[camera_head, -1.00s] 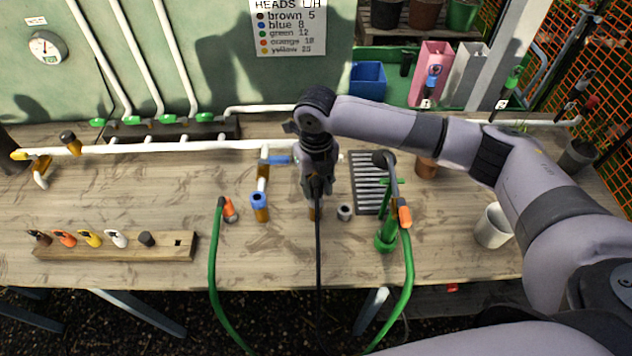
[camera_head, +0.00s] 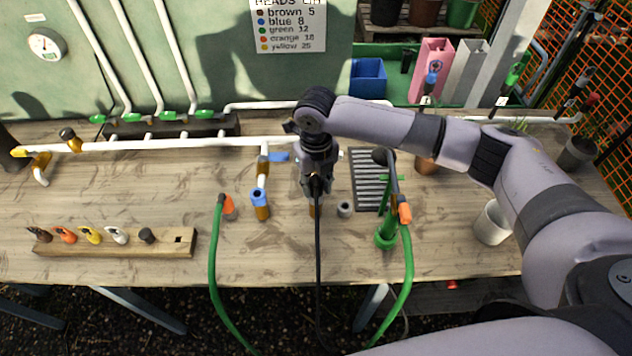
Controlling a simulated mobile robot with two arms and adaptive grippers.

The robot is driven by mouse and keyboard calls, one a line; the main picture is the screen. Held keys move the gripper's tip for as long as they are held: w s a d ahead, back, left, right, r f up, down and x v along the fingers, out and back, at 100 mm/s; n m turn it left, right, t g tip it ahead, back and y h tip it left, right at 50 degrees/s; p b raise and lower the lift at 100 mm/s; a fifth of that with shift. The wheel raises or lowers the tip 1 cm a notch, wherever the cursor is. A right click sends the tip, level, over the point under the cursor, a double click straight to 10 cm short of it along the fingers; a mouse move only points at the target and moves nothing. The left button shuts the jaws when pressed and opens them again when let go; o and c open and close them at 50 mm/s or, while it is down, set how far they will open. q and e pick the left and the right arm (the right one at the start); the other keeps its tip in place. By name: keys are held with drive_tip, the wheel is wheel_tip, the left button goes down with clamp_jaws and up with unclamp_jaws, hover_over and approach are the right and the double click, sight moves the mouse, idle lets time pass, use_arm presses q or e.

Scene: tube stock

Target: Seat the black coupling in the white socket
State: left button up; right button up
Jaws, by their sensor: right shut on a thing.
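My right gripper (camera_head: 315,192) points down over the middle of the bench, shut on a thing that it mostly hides. A thin black hose (camera_head: 319,255) hangs from its jaws over the front edge, so the held thing appears to be the black coupling. A brown post (camera_head: 315,211) shows partly just below the jaws. The white socket cannot be made out for certain; it may be behind the gripper. Whether coupling and socket touch cannot be told. My left gripper is not in view.
A blue-topped post (camera_head: 260,199) stands left of the gripper, a small grey ring (camera_head: 345,209) close on the right. A green hose with an orange end (camera_head: 404,212) is further right. A wooden rack (camera_head: 115,246) with several fittings lies left. A white pipe (camera_head: 200,144) crosses behind.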

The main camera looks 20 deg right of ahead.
drive_tip(key=shift+s+f, duration=0.1)
drive_tip(key=o, duration=1.2)
wheel_tip(320, 180, up, 12)
drive_tip(key=shift+r, duration=0.1)
